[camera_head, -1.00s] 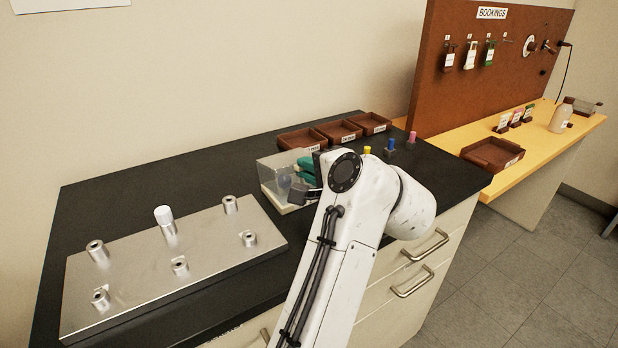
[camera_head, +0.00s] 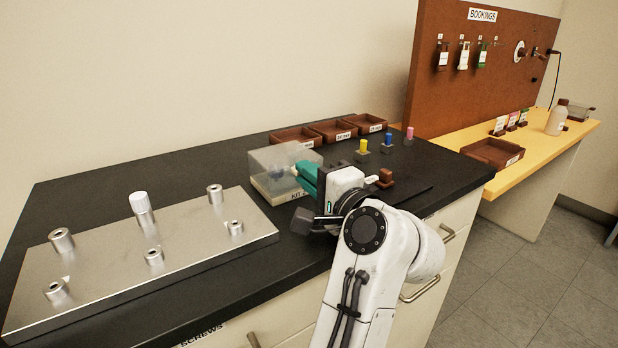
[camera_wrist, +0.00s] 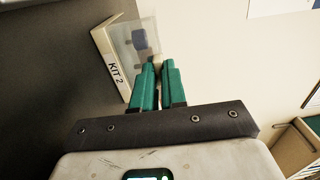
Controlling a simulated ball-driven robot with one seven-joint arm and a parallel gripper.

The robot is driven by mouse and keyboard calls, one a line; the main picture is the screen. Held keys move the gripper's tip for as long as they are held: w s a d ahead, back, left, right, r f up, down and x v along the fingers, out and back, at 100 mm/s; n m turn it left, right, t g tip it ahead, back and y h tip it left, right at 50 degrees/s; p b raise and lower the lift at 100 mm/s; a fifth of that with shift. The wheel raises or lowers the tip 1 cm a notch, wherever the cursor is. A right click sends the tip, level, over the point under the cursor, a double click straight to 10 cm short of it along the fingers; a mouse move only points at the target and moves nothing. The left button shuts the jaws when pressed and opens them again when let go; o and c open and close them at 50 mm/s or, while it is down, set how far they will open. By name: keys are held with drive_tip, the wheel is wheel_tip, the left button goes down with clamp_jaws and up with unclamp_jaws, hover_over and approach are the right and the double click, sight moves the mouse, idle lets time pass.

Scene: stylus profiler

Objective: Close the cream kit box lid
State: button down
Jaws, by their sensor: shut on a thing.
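The kit box (camera_head: 268,190) stands on the black bench, with a cream base and a clear lid (camera_head: 272,158). A dark bluish round thing shows through the clear part. In the wrist view the box's cream wall (camera_wrist: 112,66) reads "KIT 2". My gripper (camera_head: 300,170) is at the right side of the box, and its green fingers are close together. In the wrist view the fingertips (camera_wrist: 158,64) meet a small pale part at the edge of the clear lid, and the gripper is shut on it. The fingers hide most of that part, and the lid's exact angle is hard to tell.
A metal plate (camera_head: 100,268) with several posts, one white-capped, lies to the left. Brown trays (camera_head: 332,131) stand behind the box. Black bench between plate and box is clear.

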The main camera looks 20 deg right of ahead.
drive_tip(key=shift+f, duration=0.1)
drive_tip(key=c, duration=1.2)
unclamp_jaws()
drive_tip(key=shift+o, duration=0.2)
drive_tip(key=v, duration=1)
drive_tip(key=shift+s+d, duration=0.1)
drive_tip(key=shift+s, duration=0.3)
